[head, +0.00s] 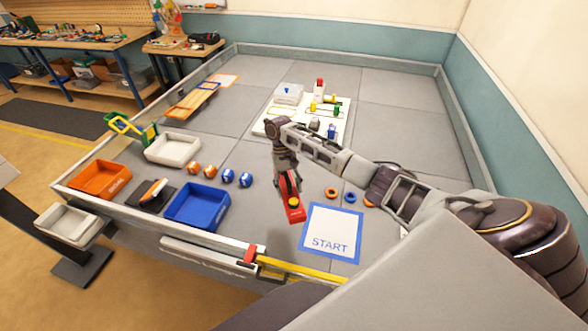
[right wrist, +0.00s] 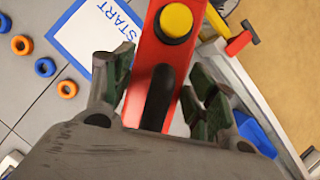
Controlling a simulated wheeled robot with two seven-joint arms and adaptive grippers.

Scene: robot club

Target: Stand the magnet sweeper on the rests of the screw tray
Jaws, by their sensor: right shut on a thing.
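The magnet sweeper (head: 294,212) appears to be the red tool with a yellow knob and black handle. My right gripper (head: 287,182) is shut on it and holds it between the blue tray and the START mat. In the right wrist view, the red sweeper (right wrist: 150,75) runs between the two fingers of the gripper (right wrist: 160,100). I cannot tell which tray is the screw tray; a pale tray (head: 150,157) stands at the left of the table, and another pale tray (head: 45,232) stands outside the table's front edge. My left gripper is not in view.
The blue tray (head: 172,213) and orange tray (head: 80,191) lie near the front edge. The START mat (head: 345,251) is right of the sweeper. Orange and blue rings (head: 350,197) lie behind the mat. A yellow bar (head: 300,271) with a red end lies along the front rim.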

